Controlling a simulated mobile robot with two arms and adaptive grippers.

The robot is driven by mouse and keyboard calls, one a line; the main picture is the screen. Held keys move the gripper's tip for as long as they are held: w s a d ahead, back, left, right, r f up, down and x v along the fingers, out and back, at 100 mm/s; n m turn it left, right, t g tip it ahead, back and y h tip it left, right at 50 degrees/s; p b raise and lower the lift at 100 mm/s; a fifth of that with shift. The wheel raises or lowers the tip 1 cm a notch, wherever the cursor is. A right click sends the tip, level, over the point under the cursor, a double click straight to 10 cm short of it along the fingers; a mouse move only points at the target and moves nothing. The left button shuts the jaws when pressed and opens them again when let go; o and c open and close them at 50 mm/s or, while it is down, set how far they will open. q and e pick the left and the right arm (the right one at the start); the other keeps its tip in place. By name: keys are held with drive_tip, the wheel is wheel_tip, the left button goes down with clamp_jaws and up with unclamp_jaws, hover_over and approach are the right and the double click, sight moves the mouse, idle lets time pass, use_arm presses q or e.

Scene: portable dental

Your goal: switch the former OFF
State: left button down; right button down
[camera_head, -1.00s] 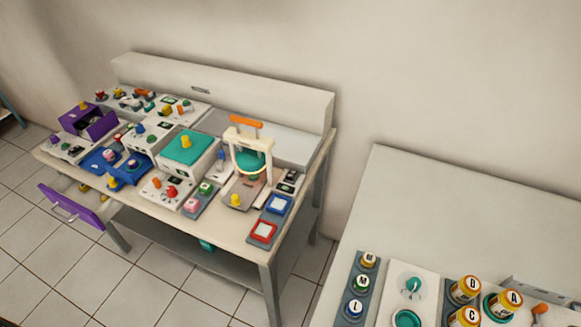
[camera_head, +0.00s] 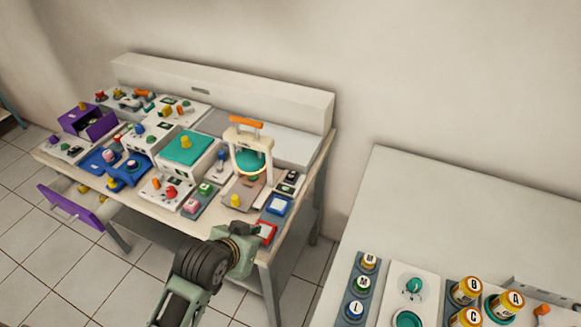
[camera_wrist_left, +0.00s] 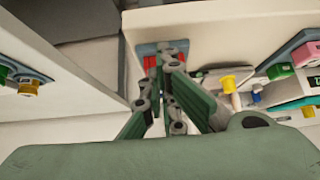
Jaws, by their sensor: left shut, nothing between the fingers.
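The former (camera_head: 250,160) is the cream frame with an orange handle on top and a teal round part, at the right end of the left table. A small panel with dark parts (camera_head: 290,181) stands to its right; I cannot tell its switch position. My left gripper (camera_head: 241,230) is at the front right edge of that table, shut and empty, in front of the former and apart from it. In the left wrist view its fingertips (camera_wrist_left: 170,55) meet in front of the red-framed pad (camera_wrist_left: 149,58). My right gripper is not in view.
The red-framed pad (camera_head: 266,233) and blue-framed pad (camera_head: 277,205) lie at the table's right corner. A yellow knob (camera_head: 235,200) stands before the former. A teal-topped box (camera_head: 187,148) is to its left. A purple drawer (camera_head: 72,208) stands open. A second table (camera_head: 440,210) is at right.

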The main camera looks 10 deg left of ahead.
use_arm(q)
drive_tip(key=w+d+r+t, duration=0.1)
drive_tip(key=w+r+t, duration=0.1)
drive_tip(key=w+r, duration=0.3)
drive_tip(key=w+d+r+t+h, duration=0.1)
drive_tip(key=w+r, duration=0.4)
drive_tip(key=w, duration=0.6)
drive_tip(key=shift+w+r+t, duration=0.15)
drive_tip(key=shift+r+t, duration=0.1)
drive_tip(key=shift+t, duration=0.65)
drive_tip(key=p, duration=0.1)
hover_over(291, 178)
wheel_tip(291, 178, down, 4)
drive_tip(key=shift+w, duration=0.15)
wheel_tip(291, 178, down, 3)
drive_tip(key=shift+f+p, duration=0.15)
drive_tip(key=shift+p, duration=0.35)
drive_tip(key=shift+s+f, duration=0.2)
drive_tip(key=shift+f, duration=0.3)
